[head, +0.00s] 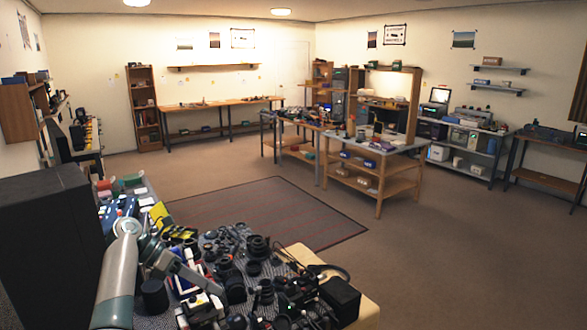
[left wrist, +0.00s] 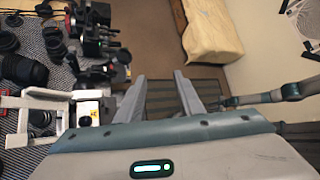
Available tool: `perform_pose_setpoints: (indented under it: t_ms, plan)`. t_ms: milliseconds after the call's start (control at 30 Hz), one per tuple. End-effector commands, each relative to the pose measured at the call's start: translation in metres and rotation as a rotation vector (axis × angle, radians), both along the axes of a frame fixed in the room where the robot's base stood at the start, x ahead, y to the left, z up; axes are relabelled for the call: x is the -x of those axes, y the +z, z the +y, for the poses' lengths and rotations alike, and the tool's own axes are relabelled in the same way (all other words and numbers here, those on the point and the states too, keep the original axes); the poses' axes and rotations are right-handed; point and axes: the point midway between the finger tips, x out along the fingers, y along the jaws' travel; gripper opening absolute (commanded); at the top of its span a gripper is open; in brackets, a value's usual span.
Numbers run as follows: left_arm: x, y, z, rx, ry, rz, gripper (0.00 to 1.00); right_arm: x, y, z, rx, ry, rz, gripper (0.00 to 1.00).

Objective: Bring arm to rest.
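My left arm (head: 118,280) comes in from the lower left in the head view and reaches over the near bench. Its gripper is small and hard to make out there among the dark parts. In the left wrist view my left gripper (left wrist: 160,97) has its two grey fingers apart, with only floor visible between them. It holds nothing that I can see. Part of another arm link of mine (left wrist: 275,95) shows at the right of that view. I cannot make out my right gripper.
The near bench (left wrist: 70,77) is crowded with black lens parts (head: 258,246). A white bracket-like stand (left wrist: 40,103) is close left of my left gripper. A large black box (head: 45,235) stands at left. Beyond are open floor, a dark mat (head: 265,212) and a work table (head: 385,146).

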Motion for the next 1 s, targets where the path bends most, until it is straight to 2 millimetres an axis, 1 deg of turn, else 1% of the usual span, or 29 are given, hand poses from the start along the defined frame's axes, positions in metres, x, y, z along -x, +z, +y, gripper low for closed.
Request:
perform_pose_setpoints:
  t_ms: [33,167,267,300,367,400,500,567,600,667,700,767,800,867,900,967,1000]
  plan:
    - [0.005,-0.013,0.000,-0.021,-0.015,-0.023,0.34,-0.001,0.000,0.000,0.000,0.000,-0.001,0.31]
    - [0.018,-0.046,0.002,-0.083,-0.070,-0.099,0.34,0.000,0.000,0.000,0.000,0.000,0.000,0.31]
    - [0.034,-0.078,0.004,-0.145,-0.133,-0.173,0.34,0.002,0.000,0.000,0.000,0.000,0.002,0.31]
    - [0.042,-0.093,0.005,-0.177,-0.167,-0.208,0.34,0.003,0.000,0.000,0.000,0.000,0.003,0.31]
    - [0.057,-0.118,0.006,-0.228,-0.228,-0.268,0.34,0.003,0.000,0.000,0.000,0.000,0.003,0.31]
    - [0.068,-0.134,0.007,-0.264,-0.274,-0.309,0.34,0.003,0.000,0.000,0.000,0.000,0.003,0.31]
    - [0.097,-0.170,0.009,-0.349,-0.398,-0.411,0.34,0.003,0.000,0.000,0.000,0.000,0.003,0.31]
    - [0.115,-0.189,0.010,-0.397,-0.479,-0.471,0.34,0.003,0.000,0.000,0.000,-0.001,0.003,0.31]
    - [0.128,-0.201,0.011,-0.429,-0.535,-0.508,0.34,0.003,0.000,0.000,0.000,-0.001,0.003,0.31]
    - [0.148,-0.217,0.012,-0.472,-0.620,-0.565,0.34,0.003,0.000,0.000,0.000,-0.001,0.003,0.31]
    - [0.162,-0.228,0.012,-0.501,-0.681,-0.600,0.34,0.003,0.000,0.000,0.000,-0.001,0.003,0.31]
    - [0.182,-0.241,0.012,-0.540,-0.773,-0.655,0.34,0.003,0.000,0.000,0.000,-0.001,0.003,0.31]
    - [0.196,-0.249,0.012,-0.564,-0.836,-0.687,0.34,0.003,0.000,0.000,0.000,-0.001,0.003,0.31]
    - [0.218,-0.259,0.012,-0.599,-0.931,-0.739,0.34,0.003,0.000,0.000,0.000,-0.001,0.003,0.31]
    - [0.232,-0.265,0.012,-0.619,-0.997,-0.772,0.34,0.003,0.000,0.000,0.000,-0.001,0.003,0.31]
    - [0.254,-0.272,0.012,-0.649,-1.097,-0.820,0.34,0.003,0.000,0.000,0.000,-0.001,0.003,0.31]
    - [0.269,-0.276,0.011,-0.667,-1.164,-0.852,0.34,0.003,0.000,0.000,0.000,-0.001,0.003,0.31]
